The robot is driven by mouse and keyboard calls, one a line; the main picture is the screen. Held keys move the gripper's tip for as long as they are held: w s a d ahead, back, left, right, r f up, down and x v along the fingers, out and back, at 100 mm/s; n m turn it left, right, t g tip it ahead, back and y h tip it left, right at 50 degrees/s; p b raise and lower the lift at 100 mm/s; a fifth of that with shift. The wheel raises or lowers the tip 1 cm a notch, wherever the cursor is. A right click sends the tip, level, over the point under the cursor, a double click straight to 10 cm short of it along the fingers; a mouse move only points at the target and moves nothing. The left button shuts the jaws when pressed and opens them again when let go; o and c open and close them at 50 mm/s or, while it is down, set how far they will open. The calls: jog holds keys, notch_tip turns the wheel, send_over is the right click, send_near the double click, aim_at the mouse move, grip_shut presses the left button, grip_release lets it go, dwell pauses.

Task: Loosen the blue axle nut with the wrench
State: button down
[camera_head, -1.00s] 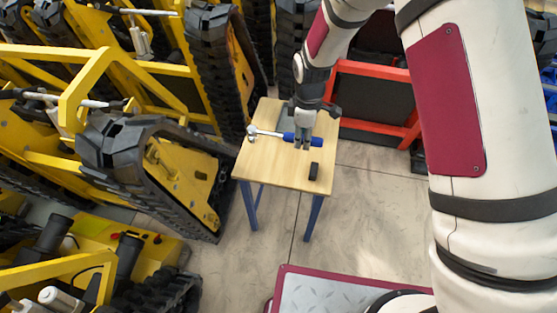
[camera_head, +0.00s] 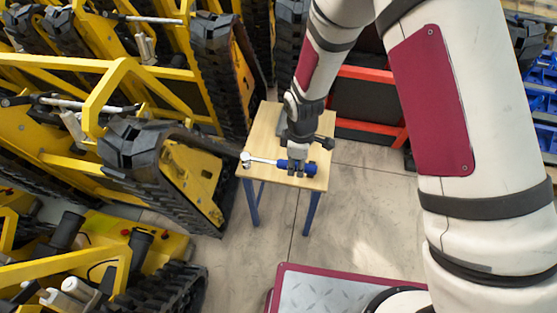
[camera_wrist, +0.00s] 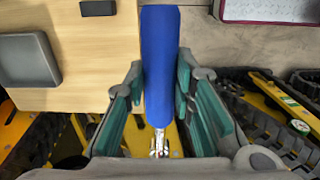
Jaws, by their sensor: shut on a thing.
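The wrench has a blue handle (camera_head: 282,164) and a bright metal head (camera_head: 247,160). It lies crosswise in the head view, its head to the left. In the wrist view, the blue handle (camera_wrist: 160,65) runs between the two green-padded fingers (camera_wrist: 160,105), with the metal shaft (camera_wrist: 159,143) below. The wrench appears raised off the tabletop, though its height is hard to judge. I cannot make out the blue axle nut in either view.
Yellow tracked carriers (camera_head: 190,170) crowd the left, one track close to the table's left side. A red frame (camera_head: 375,74) stands behind the table.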

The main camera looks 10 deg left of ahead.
jog(key=s+p, duration=0.3)
jog(key=s, duration=0.5)
jog(key=shift+s+p, duration=0.4)
jog(key=shift+w, duration=0.1)
